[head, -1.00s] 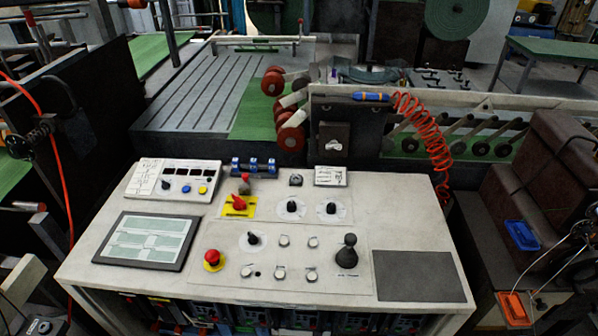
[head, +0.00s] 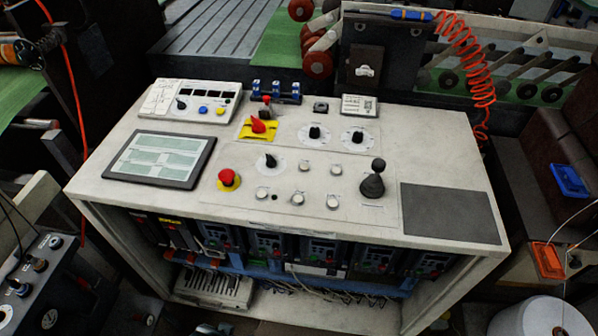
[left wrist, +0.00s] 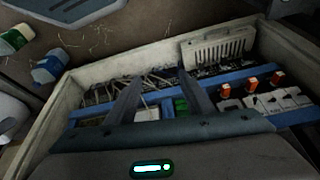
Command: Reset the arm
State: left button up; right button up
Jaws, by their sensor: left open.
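My left gripper (left wrist: 158,82) shows in the left wrist view with its two dark fingers apart and nothing between them. Beyond the fingers is an open cabinet interior with wires, a blue rail (left wrist: 90,117) and modules with orange parts (left wrist: 252,85). I cannot tell whether the fingers touch anything there. In the head view the control console (head: 140,190) stands in the middle, with its open, wired front below the top. Neither gripper can be made out clearly in the head view. My right gripper is not in view.
The console top carries a screen (head: 160,158), a red mushroom button (head: 228,178), a black joystick (head: 373,182) and several knobs. A coiled red hose (head: 470,60) hangs at the back right. A gauge panel (head: 40,280) is at lower left, a white roll (head: 540,318) at lower right.

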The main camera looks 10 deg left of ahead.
pick_arm(q)
jog(key=s+d+f+t+b, duration=0.1)
jog(key=s+f+b, duration=0.2)
jog(key=f+b, duration=0.8)
notch_tip(320, 180, down, 20)
jog(key=shift+d+r+h, duration=0.2)
jog(key=shift+r+h, duration=0.05)
jog(key=shift+h, duration=0.05)
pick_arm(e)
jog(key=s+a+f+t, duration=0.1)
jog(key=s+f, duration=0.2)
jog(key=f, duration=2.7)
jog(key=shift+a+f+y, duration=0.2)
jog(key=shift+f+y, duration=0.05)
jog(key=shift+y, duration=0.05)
pick_arm(q)
jog(key=shift+s, duration=0.1)
